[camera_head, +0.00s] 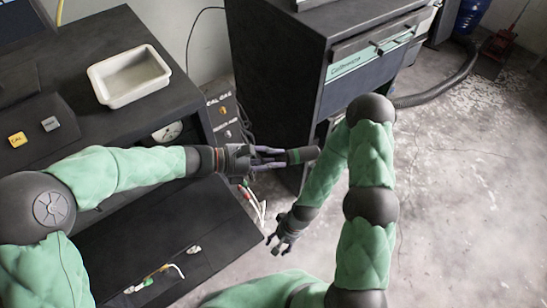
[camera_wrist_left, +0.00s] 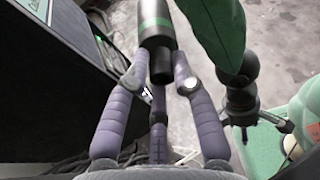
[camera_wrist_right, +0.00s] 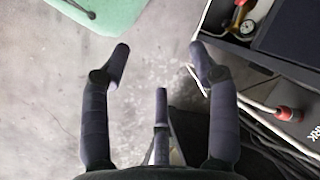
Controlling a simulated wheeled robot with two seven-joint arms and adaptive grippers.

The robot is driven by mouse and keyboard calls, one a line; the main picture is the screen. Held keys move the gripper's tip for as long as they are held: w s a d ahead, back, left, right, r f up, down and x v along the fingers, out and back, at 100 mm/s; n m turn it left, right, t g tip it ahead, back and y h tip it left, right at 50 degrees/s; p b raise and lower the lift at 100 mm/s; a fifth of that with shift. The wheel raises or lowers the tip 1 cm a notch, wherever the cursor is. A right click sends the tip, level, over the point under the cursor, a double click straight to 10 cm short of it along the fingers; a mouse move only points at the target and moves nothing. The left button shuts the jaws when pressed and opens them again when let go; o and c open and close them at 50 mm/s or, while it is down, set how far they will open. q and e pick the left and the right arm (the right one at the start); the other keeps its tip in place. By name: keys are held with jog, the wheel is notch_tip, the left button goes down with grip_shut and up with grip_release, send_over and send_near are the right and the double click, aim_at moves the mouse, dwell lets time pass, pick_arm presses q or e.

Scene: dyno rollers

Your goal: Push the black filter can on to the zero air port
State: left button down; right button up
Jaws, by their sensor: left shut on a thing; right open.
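The black filter can (camera_head: 303,155) has a green band and is held out in front of my left gripper (camera_head: 272,156). In the left wrist view the left gripper (camera_wrist_left: 158,75) is shut on the can (camera_wrist_left: 155,28), its narrow neck facing my palm. The can is in the air, apart from the panel. A dark panel (camera_head: 222,118) marked "CAL GAS" with several small ports stands left of the can; I cannot tell which is the zero air port. My right gripper (camera_head: 286,232) is open and empty, lower down; it also shows in the right wrist view (camera_wrist_right: 160,62).
A white tray (camera_head: 130,76) sits on the dark bench at the left. A tall black cabinet (camera_head: 280,70) stands behind the can. Cables and a red-ended hose (camera_wrist_right: 285,113) lie near my right gripper.

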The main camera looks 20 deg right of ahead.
jog(key=w+d+r+m+g+y, duration=0.1)
jog(key=w+d+r+m+y, duration=0.25)
jog(key=d+r, duration=0.35)
jog(key=w+d+r+m+y, duration=0.3)
jog(key=w+d+r+y, duration=0.2)
jog(key=r, duration=0.4)
jog(key=w+d+r+t+y, duration=0.1)
jog(key=d+r+y, duration=0.2)
jog(key=d+r, duration=0.45)
jog(key=w+d+r+t+y, duration=0.1)
jog(key=d+r+t+y, duration=0.3)
jog(key=r, duration=0.7)
jog(key=a+g+h, duration=0.1)
jog(key=a+g, duration=0.1)
jog(key=a, duration=0.7)
jog(key=shift+w+r, duration=0.3)
jog(key=shift+h, duration=0.25)
jog(key=shift+c, duration=0.3)
